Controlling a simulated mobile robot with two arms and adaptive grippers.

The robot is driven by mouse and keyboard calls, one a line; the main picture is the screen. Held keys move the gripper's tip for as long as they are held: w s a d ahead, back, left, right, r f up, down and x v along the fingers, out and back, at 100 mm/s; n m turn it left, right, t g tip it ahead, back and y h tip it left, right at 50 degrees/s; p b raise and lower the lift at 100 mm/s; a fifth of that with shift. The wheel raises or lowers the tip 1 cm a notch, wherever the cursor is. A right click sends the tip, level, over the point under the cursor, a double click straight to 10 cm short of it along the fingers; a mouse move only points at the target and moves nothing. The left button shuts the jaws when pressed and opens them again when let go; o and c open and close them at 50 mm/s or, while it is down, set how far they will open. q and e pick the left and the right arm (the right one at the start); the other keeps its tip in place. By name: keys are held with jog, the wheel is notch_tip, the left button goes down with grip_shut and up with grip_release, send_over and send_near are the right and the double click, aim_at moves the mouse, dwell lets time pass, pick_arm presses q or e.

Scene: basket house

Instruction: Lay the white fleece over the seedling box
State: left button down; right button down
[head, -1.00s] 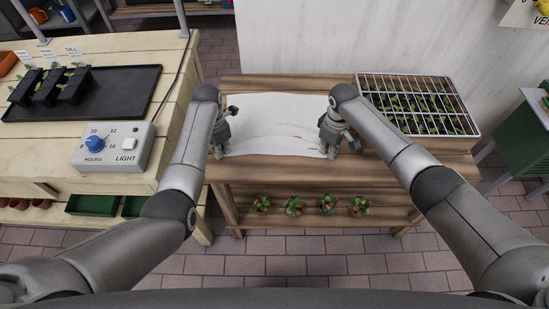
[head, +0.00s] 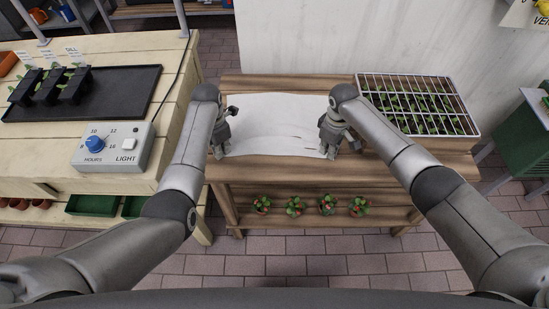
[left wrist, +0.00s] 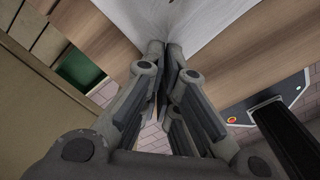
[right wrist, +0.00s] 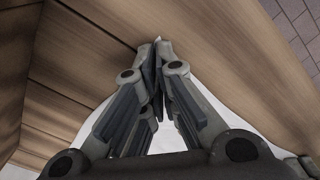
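The white fleece (head: 270,120) lies on the wooden table, slightly creased. My left gripper (head: 219,153) is at its near left corner; in the left wrist view its fingers (left wrist: 167,50) are closed together on the fleece edge (left wrist: 195,22). My right gripper (head: 328,153) is at the near right corner; in the right wrist view its fingers (right wrist: 158,45) are closed with a bit of white between the tips. The fingers largely hide both pinched corners. The seedling box (head: 420,107), a tray of small green plants under a white wire grid, stands on the table to the right, uncovered.
Potted plants with red fruit (head: 326,203) stand on the shelf below the table (head: 285,171). A bench with a black tray (head: 110,108) and a light timer box (head: 113,148) is at the left. A green cabinet (head: 520,140) stands at the right. A wall is behind.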

pick_arm(q)
jog(key=shift+r, duration=0.15)
pick_arm(e)
jog(key=shift+d+r, duration=0.1)
